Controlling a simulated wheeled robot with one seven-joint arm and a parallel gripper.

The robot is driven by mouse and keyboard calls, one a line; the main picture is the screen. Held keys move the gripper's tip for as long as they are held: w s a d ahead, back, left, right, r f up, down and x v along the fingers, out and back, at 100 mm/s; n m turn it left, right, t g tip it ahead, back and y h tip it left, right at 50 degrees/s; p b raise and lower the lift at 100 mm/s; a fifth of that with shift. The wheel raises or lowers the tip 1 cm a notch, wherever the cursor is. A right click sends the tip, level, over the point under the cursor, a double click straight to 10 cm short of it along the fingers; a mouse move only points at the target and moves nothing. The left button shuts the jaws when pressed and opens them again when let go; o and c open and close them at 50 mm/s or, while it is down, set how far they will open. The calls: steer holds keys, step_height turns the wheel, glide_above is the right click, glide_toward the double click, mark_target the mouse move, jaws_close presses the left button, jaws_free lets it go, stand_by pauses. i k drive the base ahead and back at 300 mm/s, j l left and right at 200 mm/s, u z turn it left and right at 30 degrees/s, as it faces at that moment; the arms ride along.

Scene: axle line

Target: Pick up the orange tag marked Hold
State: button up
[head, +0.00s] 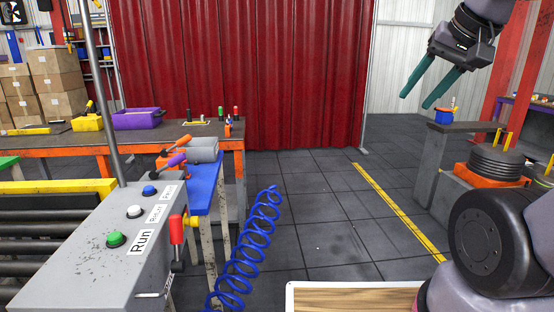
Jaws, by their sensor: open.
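I cannot make out an orange tag marked Hold in the head view. My gripper (415,101) hangs at the upper right with its two green fingers apart and nothing between them. A grey control box (75,260) at the lower left has green, white and blue buttons. Its nearest white label (140,241) reads Run; the other labels are too small to read surely.
A long workbench (75,147) at the back left holds a yellow bin (87,122) and a purple bin (138,120). A blue coiled hose (245,250) hangs beside a blue table (205,172). Dark round plates (497,163) are stacked at the right. The middle floor is clear.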

mark_target(227, 127)
steer(key=i+j, duration=0.15)
steer(key=i, duration=0.3)
steer(key=i+j, duration=0.15)
steer(key=i, duration=0.35)
steer(key=i+j, duration=0.1)
steer(key=i, duration=0.35)
steer(key=i+j, duration=0.15)
steer(key=i, duration=0.3)
steer(key=i+u, duration=0.1)
steer(key=i, duration=0.5)
steer(key=i+l, duration=0.15)
steer(key=i, duration=0.45)
steer(key=i+u, duration=0.15)
steer(key=i, duration=0.4)
steer(key=i+l+u, duration=0.1)
steer(key=u, duration=0.7)
steer(key=i+l, duration=0.05)
